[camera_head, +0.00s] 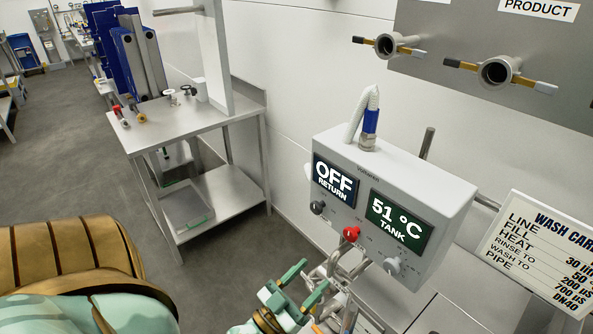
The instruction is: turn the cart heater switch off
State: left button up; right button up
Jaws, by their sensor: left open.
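The cart's white control box (398,190) stands to the right of centre. Its front has a dark display (335,181) reading OFF RETURN and a green display (400,220) reading 51 °C TANK. Below them are a dark knob (317,207), a red knob (351,234) and a grey knob (392,266). The small labels are too small to read, so I cannot tell which knob is the heater switch. My left gripper (314,274) is open, its teal fingers below and left of the red knob, apparently apart from it. My right gripper is out of view.
Metal pipework (349,291) rises close beside the left gripper, under the box. A wash cart sign (539,252) stands at the right. Two pipe ports with handles (497,72) are on the wall panel above. A steel table (185,118) stands at left; grey floor lies open beyond.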

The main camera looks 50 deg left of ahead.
pick_arm(q)
jog(key=v, duration=0.4)
jog(key=shift+s, duration=0.1)
dwell(0.4)
jog(key=s+f+m+g, duration=0.1)
jog(key=s+f+g, duration=0.25)
jog(key=f, duration=0.45)
jog(key=s+f+g, duration=0.2)
jog(key=f+g, duration=0.2)
jog(key=f, duration=0.4)
jog(key=s+f+m+g, duration=0.1)
jog(key=s+f+g, duration=0.15)
jog(key=f, duration=0.55)
jog(key=s+d+f+g, duration=0.2)
jog(key=s+f+g, duration=0.4)
jog(key=s, duration=0.5)
jog(key=s+d+f+m+g+y, duration=0.1)
jog(key=s+d+f+g, duration=0.1)
jog(key=s+f+g, duration=0.3)
jog(key=s+f, duration=0.3)
jog(key=s, duration=0.3)
jog(key=shift+s+d+f+g+y, duration=0.2)
jog(key=shift+d+f+g+y, duration=0.1)
jog(key=shift+g, duration=0.1)
